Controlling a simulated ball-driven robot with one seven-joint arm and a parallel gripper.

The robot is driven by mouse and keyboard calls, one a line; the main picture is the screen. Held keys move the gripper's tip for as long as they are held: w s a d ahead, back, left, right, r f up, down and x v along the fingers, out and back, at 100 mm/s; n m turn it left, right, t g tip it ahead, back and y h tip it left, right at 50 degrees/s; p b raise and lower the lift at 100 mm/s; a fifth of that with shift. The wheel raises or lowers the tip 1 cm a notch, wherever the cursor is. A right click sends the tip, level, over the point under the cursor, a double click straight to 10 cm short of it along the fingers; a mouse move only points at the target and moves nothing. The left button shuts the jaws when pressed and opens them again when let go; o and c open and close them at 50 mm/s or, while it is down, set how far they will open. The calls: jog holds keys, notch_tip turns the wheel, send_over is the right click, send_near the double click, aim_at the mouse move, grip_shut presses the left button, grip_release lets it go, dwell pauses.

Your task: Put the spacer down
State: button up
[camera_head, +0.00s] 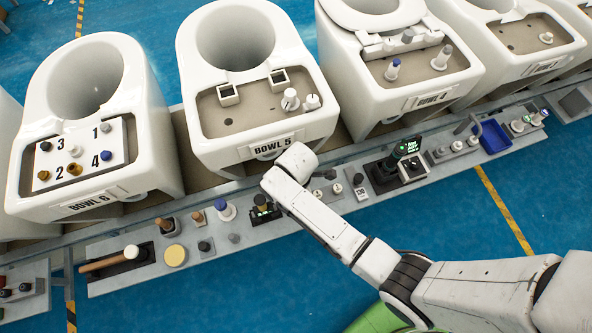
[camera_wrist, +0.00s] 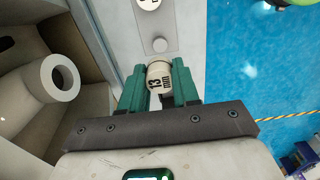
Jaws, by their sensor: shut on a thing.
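The spacer (camera_wrist: 159,79) is a short pale cylinder marked "13 mm" in the wrist view. My gripper (camera_wrist: 159,88) has green fingers shut on its two sides. Just beyond it is a light grey plate with a short grey peg (camera_wrist: 160,45) and another round fitting (camera_wrist: 149,4) at the top edge. Whether the spacer touches the plate cannot be told. In the head view my arm's white end is over the front of Bowl 5 (camera_head: 262,103), and the fingers and spacer are hidden.
The tool rail (camera_head: 235,240) runs along the bowls' fronts, crowded with small tools and pegs. Bowl 6 (camera_head: 93,172) and Bowl 4 (camera_head: 432,83) stand on either side. A blue bin (camera_head: 494,136) is to the right. In the wrist view a white tube (camera_wrist: 60,78) lies close on the left.

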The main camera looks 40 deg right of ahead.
dwell(0.3)
jog(key=shift+w+r+m, duration=0.4)
jog(key=shift+m, duration=0.2)
jog(key=w+r+m+b, duration=0.3)
jog(key=r+m, duration=0.6)
jog(key=m, duration=0.4)
jog(key=shift+w+r, duration=0.35)
jog(key=shift+w, duration=0.3)
